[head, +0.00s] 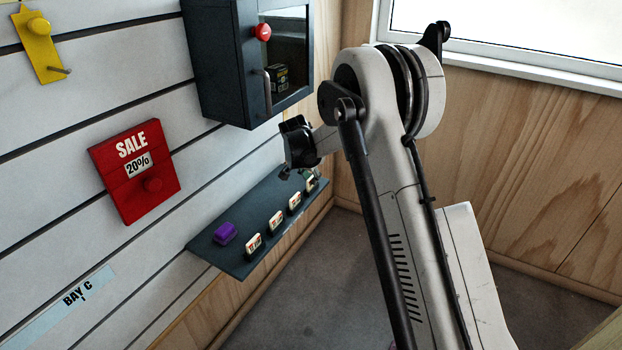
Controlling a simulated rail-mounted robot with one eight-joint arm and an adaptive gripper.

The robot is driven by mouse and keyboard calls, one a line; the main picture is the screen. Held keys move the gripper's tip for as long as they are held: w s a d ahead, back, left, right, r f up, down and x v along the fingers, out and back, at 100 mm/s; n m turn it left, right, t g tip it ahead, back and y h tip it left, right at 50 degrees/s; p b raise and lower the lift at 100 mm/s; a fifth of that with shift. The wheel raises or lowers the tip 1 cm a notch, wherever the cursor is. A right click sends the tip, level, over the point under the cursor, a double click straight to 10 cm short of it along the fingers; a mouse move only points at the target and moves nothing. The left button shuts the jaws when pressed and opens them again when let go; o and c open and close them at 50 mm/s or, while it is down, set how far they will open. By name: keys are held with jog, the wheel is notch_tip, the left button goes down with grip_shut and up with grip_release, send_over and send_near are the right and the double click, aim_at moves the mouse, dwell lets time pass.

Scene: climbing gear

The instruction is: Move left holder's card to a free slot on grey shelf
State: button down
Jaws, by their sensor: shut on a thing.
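The dark grey shelf (232,262) juts from the slatted wall below the cabinet. Along its front stand several small pale cards or holders with orange and dark print, the leftmost holder (253,243) nearest me. A purple block (225,233) lies behind the leftmost one. My gripper (298,174) is over the far right end of the shelf, pointing down. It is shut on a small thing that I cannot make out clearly. A pale card (311,184) with a greenish bit beside it shows right by the fingertips. Whether slots are free is too small to tell.
A dark cabinet (222,62) with a glass door, red knob and handle hangs just above my gripper. A red SALE panel (122,190) with a 20% card and a yellow plate (37,45) with a peg are on the wall. A BAY C strip (60,312) is lower left.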

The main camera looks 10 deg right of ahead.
aim_at(292, 199)
jog(key=c, duration=1.7)
grip_release()
jog(key=shift+c, duration=0.2)
jog(key=shift+s+a+r, duration=0.1)
jog(key=shift+r, duration=0.25)
jog(key=v, duration=0.2)
jog(key=shift+s+a+r, duration=0.1)
jog(key=shift+s+r, duration=0.05)
jog(key=shift+r, duration=0.1)
jog(key=s+a, duration=0.8)
jog(key=shift+s+f, duration=0.15)
jog(key=shift+s, duration=0.2)
jog(key=shift+s+a, duration=0.1)
